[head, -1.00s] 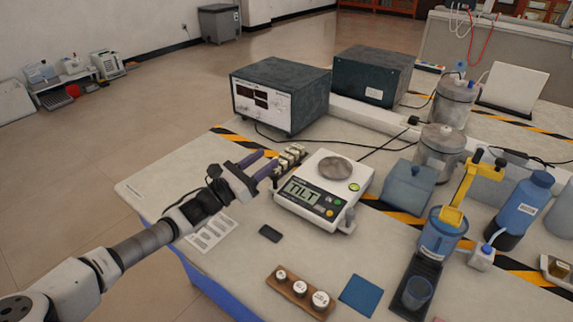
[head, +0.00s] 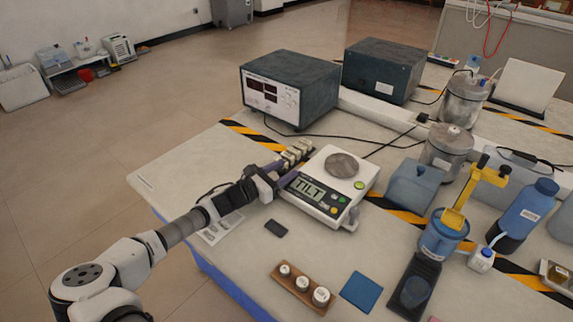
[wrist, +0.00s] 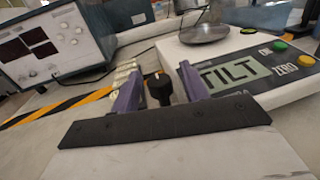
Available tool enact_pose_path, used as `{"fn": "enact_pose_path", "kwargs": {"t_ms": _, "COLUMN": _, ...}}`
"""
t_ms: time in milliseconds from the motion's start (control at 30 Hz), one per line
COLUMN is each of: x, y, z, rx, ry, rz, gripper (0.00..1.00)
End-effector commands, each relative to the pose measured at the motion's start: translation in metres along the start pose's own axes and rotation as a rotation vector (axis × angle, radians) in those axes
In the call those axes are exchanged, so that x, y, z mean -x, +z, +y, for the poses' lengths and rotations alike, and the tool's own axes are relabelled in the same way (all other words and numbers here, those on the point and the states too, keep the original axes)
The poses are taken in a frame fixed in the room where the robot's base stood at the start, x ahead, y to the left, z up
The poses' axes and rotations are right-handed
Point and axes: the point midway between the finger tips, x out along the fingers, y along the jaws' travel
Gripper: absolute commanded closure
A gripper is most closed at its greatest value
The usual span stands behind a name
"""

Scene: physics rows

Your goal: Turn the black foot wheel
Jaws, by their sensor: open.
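The black foot wheel (wrist: 160,88) shows in the wrist view as a small dark knob with a pale mark, beside the balance's left side. The balance (head: 325,211) is white, with a round metal pan (head: 342,165) and a display reading TILT. My gripper (wrist: 159,86) is open, its two purple fingers on either side of the wheel as seen from the wrist. Whether they touch it I cannot tell. In the head view my gripper (head: 277,173) is at the balance's left edge, and the wheel is hidden there.
Pale blocks (head: 296,152) stand just beyond my fingers. A dark power supply (head: 290,88) stands behind. A wooden weight holder (head: 292,290), a blue pad (head: 361,292) and a small black item (head: 276,228) lie in front.

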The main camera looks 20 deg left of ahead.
Motion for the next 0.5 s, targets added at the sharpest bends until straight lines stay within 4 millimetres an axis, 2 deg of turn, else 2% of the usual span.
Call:
{"fn": "enact_pose_path", "kwargs": {"t_ms": 200, "x": -0.015, "y": 0.0, "z": 0.0, "rx": 0.001, "ry": 0.001, "rz": 0.0, "gripper": 0.55}}
{"fn": "enact_pose_path", "kwargs": {"t_ms": 467, "x": -0.016, "y": -0.001, "z": 0.0, "rx": 0.001, "ry": 0.001, "rz": 0.0, "gripper": 0.55}}
{"fn": "enact_pose_path", "kwargs": {"t_ms": 500, "x": -0.016, "y": -0.001, "z": 0.0, "rx": 0.001, "ry": 0.001, "rz": 0.0, "gripper": 0.59}}
